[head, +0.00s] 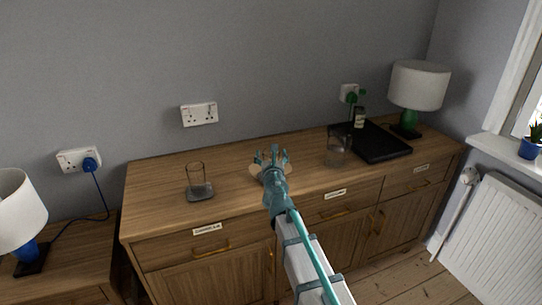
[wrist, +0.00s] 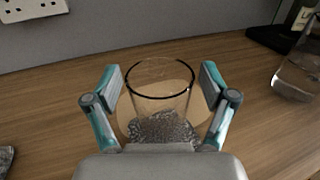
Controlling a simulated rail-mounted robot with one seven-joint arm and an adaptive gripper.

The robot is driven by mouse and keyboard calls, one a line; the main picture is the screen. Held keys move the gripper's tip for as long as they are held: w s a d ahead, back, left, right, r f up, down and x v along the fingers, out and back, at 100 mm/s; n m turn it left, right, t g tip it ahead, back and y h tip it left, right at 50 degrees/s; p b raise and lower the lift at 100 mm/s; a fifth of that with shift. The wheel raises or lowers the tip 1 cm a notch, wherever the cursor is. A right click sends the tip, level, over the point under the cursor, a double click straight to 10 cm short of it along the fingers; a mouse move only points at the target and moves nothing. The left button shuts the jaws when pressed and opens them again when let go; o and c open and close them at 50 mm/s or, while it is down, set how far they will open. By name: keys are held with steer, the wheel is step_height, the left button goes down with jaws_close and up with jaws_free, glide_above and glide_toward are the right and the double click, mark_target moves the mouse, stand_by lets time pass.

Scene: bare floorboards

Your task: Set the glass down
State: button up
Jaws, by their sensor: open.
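A clear glass (wrist: 160,105) with a textured base stands upright between the fingers of my gripper (wrist: 160,82) in the wrist view. It appears to rest on a round tan coaster (wrist: 206,112) on the wooden sideboard. My gripper is open, with a finger on each side of the glass and a gap visible to each. In the head view my gripper (head: 272,156) reaches over the middle of the sideboard top and largely hides this glass. The tan coaster (head: 256,169) partly shows beneath it.
Another glass (head: 195,172) stands on a grey coaster (head: 203,195) to the left. A glass vessel (head: 337,152) stands to the right, before a black tray (head: 382,145) with a small bottle (head: 359,117). A lamp (head: 418,86) is at the far right. Bare wood separates them.

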steer(key=s+d, duration=0.1)
steer(key=s, duration=1.1)
steer(key=shift+d, duration=0.3)
steer(key=s+d+f+m+g+h+p, duration=0.15)
steer(key=s+d+f+m+g, duration=0.3)
steer(key=f+m, duration=0.55)
steer(key=s+d+f+m+g+h+p, duration=0.1)
steer(key=s+d+f+m+g+h, duration=0.25)
steer(key=d+f+m, duration=0.55)
steer(key=s+d+f+m+g+h+p, duration=0.1)
steer(key=s+d+f+m+g, duration=0.3)
steer(key=f+m, duration=0.65)
steer(key=s+d+f+m+g+y+p, duration=0.1)
steer(key=s+f+g, duration=0.3)
steer(key=s, duration=0.9)
steer(key=s+d+f+m+g+y+p, duration=0.1)
steer(key=s+d+f+m+g+p, duration=0.1)
steer(key=s+f, duration=0.6)
steer(key=s+d+f+m+g+y+p, duration=0.1)
steer(key=s+f+m+g, duration=0.4)
steer(key=s, duration=1.3)
steer(key=shift+d+f+g+p, duration=0.55)
steer(key=shift+g+p, duration=0.25)
steer(key=shift+p, duration=0.3)
